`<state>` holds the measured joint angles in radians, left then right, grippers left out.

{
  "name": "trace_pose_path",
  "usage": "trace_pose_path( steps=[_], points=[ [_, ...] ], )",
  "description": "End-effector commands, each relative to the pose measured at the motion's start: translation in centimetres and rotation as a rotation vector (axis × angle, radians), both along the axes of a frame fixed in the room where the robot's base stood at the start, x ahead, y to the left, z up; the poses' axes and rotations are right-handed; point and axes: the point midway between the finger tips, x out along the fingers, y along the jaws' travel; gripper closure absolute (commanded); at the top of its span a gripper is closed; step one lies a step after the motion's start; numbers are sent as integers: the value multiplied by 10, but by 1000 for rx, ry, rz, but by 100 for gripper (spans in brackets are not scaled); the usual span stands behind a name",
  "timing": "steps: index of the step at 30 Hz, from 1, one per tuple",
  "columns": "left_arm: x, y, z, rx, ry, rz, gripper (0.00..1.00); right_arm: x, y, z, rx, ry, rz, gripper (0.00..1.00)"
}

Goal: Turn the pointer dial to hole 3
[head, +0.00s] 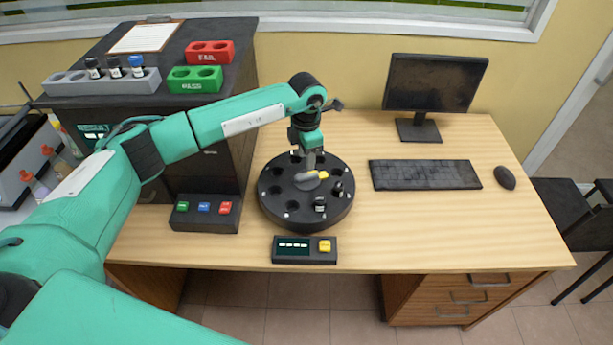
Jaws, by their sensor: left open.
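The black round turntable (305,218) with several holes around its rim lies on the desk in the head view. A grey pointer dial with a yellow tip (316,176) sits at its middle, the yellow end to the right. My left gripper (311,168) is open and points down right over the dial; its fingers partly hide the dial. I cannot tell whether they touch it. Small dark vials (320,204) stand in holes at the front right. The hole numbers are too small to read. My right gripper is not in view.
A small box with a display and yellow button (304,250) lies in front of the turntable. A box with three buttons (203,212) is at left. A keyboard (424,174) and monitor (433,84) stand at right. Vial racks, red (210,49) and green (194,86), top the dark cabinet.

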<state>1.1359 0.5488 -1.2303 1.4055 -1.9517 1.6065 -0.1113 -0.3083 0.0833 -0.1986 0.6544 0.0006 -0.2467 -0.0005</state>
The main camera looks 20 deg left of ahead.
Motion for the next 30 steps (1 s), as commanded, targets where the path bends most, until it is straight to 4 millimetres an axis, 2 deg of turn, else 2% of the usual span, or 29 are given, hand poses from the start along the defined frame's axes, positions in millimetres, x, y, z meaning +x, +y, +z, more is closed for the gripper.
trace_pose_path(
  steps=[1, 3, 9, 14, 22, 23, 28, 29, 30],
  points=[
    [-1, 0, -17, -1, 2, 0, 58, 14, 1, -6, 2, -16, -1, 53],
    [-1, 0, -30, -1, 3, 1, 58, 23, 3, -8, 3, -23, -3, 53],
    [0, 0, -55, -2, 0, 0, 58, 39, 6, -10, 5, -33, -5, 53],
    [0, 0, -62, -3, 0, -1, 58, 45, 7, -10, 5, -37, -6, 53],
    [0, 0, -63, -2, 0, -1, 58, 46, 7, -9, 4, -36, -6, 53],
    [0, 0, -63, -2, 0, -1, 62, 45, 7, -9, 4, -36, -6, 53],
    [0, -1, -62, -2, 0, 0, 96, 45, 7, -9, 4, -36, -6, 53],
    [0, 0, -62, -2, 0, 0, 100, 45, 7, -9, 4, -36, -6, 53],
    [0, 0, -62, -2, 0, 0, 100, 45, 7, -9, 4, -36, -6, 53]
  ],
)
